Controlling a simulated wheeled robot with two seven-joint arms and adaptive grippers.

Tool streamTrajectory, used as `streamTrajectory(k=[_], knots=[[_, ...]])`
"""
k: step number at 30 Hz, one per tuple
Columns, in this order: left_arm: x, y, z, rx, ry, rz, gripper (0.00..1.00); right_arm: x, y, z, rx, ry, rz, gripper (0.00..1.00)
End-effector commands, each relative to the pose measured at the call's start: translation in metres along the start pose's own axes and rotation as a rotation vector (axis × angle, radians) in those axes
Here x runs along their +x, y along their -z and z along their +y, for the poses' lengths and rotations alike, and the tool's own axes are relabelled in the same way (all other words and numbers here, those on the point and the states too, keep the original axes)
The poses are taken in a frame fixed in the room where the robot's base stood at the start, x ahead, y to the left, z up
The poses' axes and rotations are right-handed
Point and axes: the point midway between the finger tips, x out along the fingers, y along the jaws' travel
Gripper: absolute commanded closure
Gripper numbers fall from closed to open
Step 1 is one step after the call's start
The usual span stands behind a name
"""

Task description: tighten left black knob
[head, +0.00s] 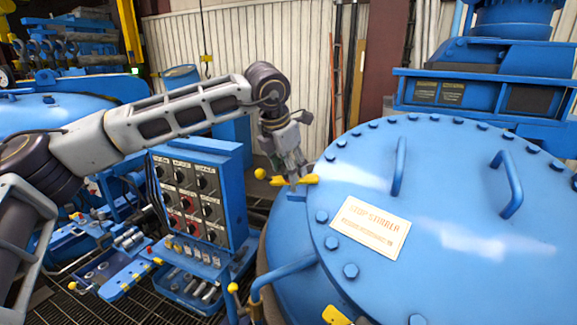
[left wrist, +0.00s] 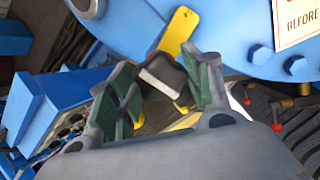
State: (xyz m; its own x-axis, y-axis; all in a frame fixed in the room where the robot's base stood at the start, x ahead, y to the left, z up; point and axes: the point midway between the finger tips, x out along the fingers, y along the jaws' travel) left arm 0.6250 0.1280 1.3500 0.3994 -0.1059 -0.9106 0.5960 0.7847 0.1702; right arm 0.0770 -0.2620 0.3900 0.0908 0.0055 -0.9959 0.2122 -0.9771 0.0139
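My left gripper (head: 290,178) reaches down at the left rim of the big blue lid (head: 450,190), beside a yellow tab (head: 308,180). In the left wrist view, the left gripper (left wrist: 165,95) has its two green-padded fingers spread apart. The yellow tab (left wrist: 180,32) sticks out just beyond the knob. In the head view the gripper hides the knob. My right gripper is not in view.
A blue control box (head: 195,195) with several black and red switches stands left of the lid, below my left arm. A yellow ball (head: 260,174) is just left of the gripper. Raised blue handles (head: 399,165) and rim bolts stand up from the lid.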

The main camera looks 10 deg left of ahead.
Motion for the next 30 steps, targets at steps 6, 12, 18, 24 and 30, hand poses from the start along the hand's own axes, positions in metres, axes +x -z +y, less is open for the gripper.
streamTrajectory(k=[6,12,18,24,30], knots=[[0.0,0.0,0.0,0.0,0.0,0.0,0.78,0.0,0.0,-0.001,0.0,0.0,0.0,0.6],[0.0,0.0,0.0,0.009,0.0,0.0,0.78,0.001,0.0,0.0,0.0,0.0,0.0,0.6],[0.0,-0.001,0.0,0.05,0.001,-0.002,0.78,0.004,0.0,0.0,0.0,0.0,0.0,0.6],[0.001,0.0,0.0,0.138,0.003,-0.002,0.78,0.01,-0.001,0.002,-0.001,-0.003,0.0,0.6],[0.001,0.0,0.0,0.266,0.007,-0.002,0.78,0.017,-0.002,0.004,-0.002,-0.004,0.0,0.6]])
